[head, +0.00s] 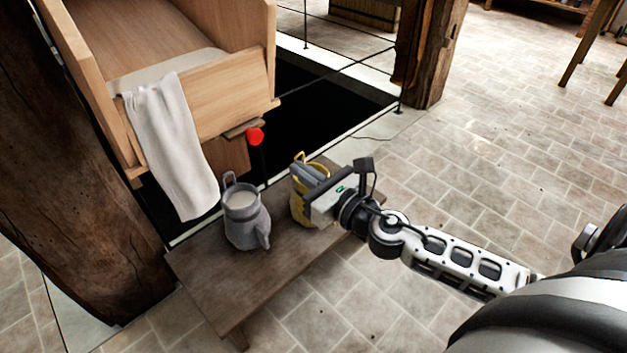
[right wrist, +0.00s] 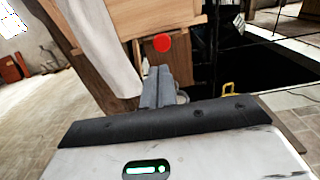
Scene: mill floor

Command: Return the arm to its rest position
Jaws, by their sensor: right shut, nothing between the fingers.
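My right gripper (head: 308,170) reaches in from the right in the head view, over the right end of a small wooden bench. Its grey fingers are shut together and empty; they also show in the right wrist view (right wrist: 159,88). A yellow jug (head: 297,211) stands on the bench, partly hidden behind the gripper. Its yellow handle (right wrist: 229,89) shows in the right wrist view. I cannot tell whether the gripper touches the jug. My left gripper is not in view.
A grey jug (head: 245,222) with pale contents stands on the bench (head: 225,282). Behind are a red knob (head: 255,136) on a dark rod, a wooden chute (head: 215,95) with white cloth (head: 175,140), and a dark floor opening (head: 305,98).

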